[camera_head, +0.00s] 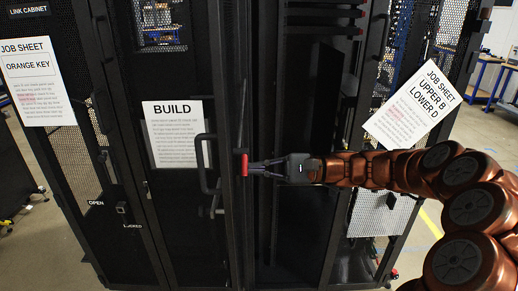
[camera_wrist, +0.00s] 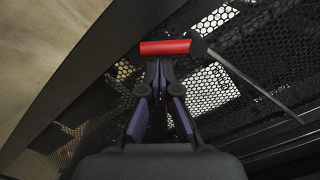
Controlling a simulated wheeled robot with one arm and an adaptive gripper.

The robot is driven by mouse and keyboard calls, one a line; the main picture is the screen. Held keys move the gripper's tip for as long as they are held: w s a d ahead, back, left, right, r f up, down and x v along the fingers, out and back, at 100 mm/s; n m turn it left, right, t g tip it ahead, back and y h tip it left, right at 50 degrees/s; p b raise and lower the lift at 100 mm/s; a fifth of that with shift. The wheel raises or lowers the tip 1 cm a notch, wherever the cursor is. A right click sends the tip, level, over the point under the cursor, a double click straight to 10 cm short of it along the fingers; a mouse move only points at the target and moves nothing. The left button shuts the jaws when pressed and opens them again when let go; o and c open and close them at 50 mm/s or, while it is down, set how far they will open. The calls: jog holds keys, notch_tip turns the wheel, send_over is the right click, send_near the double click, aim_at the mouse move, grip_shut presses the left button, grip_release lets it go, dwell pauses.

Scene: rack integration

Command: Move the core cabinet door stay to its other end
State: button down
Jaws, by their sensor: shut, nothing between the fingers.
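The door stay shows as a red grip (camera_head: 244,164) at the edge of the dark cabinet in the head view. In the wrist view the red grip (camera_wrist: 165,47) lies across the picture, with a thin grey rod (camera_wrist: 255,87) running from its right end down to the right. My gripper (camera_head: 251,168) reaches in from the right at the red grip. In the wrist view my gripper (camera_wrist: 158,64) is shut, with its fingertips just below the grip; nothing is between them. I cannot tell whether the tips touch it. The stay's far end is not clear.
A door with a BUILD sheet (camera_head: 174,133) and a black handle (camera_head: 206,165) stands left of the grip. The link cabinet with an ORANGE KEY sheet (camera_head: 37,82) is at far left. A tilted job sheet (camera_head: 411,105) hangs on a mesh door at right, above my arm.

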jog(key=shift+w+d+f, duration=0.2)
jog(key=shift+w+f, duration=0.1)
jog(key=shift+w, duration=0.1)
jog(key=w+d+f+b, duration=0.2)
jog(key=d+b, duration=0.1)
jog(key=d, duration=0.7)
jog(key=s+a+f+n+g+h, duration=0.2)
jog(key=s+a+n+h, duration=0.15)
jog(key=s, duration=0.65)
jog(key=s+a+f+n+g+h, duration=0.2)
jog(key=s+a+h, duration=0.3)
jog(key=s, duration=0.5)
jog(key=s+d+f+t+h, duration=0.1)
jog(key=s+d+f+h, duration=0.4)
jog(key=s+d, duration=0.3)
jog(key=s+d+f+n+t+h, duration=0.1)
jog(key=s+d+f+h, duration=0.4)
jog(key=s+d, duration=0.3)
jog(key=shift+s+d+f+t, duration=0.2)
jog(key=shift+s+f+t, duration=0.1)
jog(key=shift+f, duration=0.2)
